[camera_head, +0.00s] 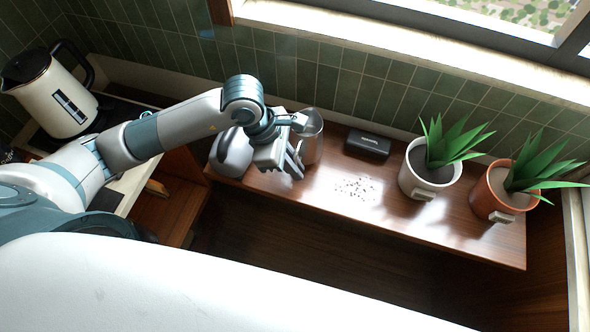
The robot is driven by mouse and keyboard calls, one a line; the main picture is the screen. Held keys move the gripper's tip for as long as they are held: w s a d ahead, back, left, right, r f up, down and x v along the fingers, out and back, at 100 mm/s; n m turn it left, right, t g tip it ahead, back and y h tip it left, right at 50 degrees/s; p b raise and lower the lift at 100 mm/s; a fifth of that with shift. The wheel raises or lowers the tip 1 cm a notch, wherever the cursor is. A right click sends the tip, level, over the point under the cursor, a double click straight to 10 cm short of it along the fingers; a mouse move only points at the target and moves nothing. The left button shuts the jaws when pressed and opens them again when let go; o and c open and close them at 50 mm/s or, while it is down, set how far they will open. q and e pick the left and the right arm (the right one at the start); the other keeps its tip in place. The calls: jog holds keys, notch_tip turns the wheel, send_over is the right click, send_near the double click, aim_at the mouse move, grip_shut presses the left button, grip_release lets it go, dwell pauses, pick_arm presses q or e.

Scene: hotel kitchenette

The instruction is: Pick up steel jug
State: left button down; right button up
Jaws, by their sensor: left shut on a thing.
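The steel jug (313,140) is a shiny metal vessel on the wooden counter, left of the middle of the shelf, near the tiled wall. It looks upright, and its left side is partly hidden by my gripper. My left gripper (296,160) reaches in from the left and is shut on the jug at its left side. I cannot tell whether the jug's base is touching the counter. My right gripper does not show.
A grey rounded object (231,152) stands just left of my gripper. A black box (368,144), a white plant pot (425,178) and a terracotta plant pot (497,195) stand to the right. Small crumbs (358,188) lie on the counter (440,240). A cream kettle (58,98) is far left.

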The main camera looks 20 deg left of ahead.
pick_arm(q)
jog(key=shift+w+r, duration=0.1)
jog(key=shift+r, duration=0.3)
jog(key=shift+d+r+b, duration=0.25)
jog(key=shift+d+b, duration=0.05)
jog(key=s+d+r+b, duration=0.2)
jog(key=d+r+b, duration=0.2)
jog(key=d, duration=0.6)
jog(key=shift+s+d+r, duration=0.25)
jog(key=shift+d+r, duration=0.15)
jog(key=shift+r, duration=1)
